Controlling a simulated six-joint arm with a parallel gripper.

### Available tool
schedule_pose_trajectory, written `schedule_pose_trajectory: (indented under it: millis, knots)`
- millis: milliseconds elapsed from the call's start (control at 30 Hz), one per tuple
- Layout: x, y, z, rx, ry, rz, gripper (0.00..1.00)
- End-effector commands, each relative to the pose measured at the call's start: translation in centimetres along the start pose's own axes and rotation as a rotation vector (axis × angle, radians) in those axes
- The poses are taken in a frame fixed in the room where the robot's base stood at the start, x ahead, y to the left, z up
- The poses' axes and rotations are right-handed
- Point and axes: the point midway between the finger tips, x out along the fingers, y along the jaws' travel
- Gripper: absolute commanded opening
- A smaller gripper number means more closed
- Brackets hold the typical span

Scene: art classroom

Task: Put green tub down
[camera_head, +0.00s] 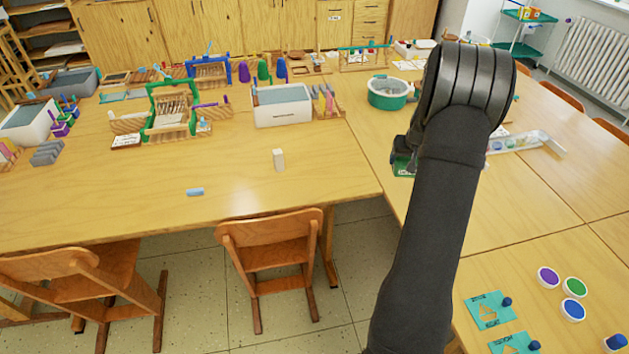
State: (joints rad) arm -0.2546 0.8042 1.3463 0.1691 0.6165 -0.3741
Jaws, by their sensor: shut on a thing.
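My gripper (402,150) points down over the right-hand table, partly hidden behind my own dark arm. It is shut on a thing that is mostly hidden. A small green thing with a pale marking (403,167) shows right at the jaws; I cannot tell its full shape, or whether it touches the table. A larger round green tub (388,100) with a grey-white inside stands on the table behind the gripper, apart from it. A small round tub with a green top (574,287) stands at the lower right, far from the gripper.
Purple (548,277) and blue (573,310) round tubs stand near the green-topped one, with teal cards (489,310) to their left. A clear tray (525,143) lies right of my arm. A pale upright block (279,160) stands on the left table, whose front is mostly clear.

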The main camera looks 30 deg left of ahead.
Motion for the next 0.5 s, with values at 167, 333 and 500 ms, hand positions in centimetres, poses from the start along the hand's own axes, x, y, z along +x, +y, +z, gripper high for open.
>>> schedule_pose_trajectory:
  millis: [167, 333, 500]
  knots:
    - [0.5, -9.3, -1.3, -0.126, 0.000, -0.052, 0.47]
    - [0.6, -15.6, -1.5, -0.209, 0.000, -0.086, 0.47]
    - [0.6, -18.7, -1.4, -0.250, 0.000, -0.103, 0.47]
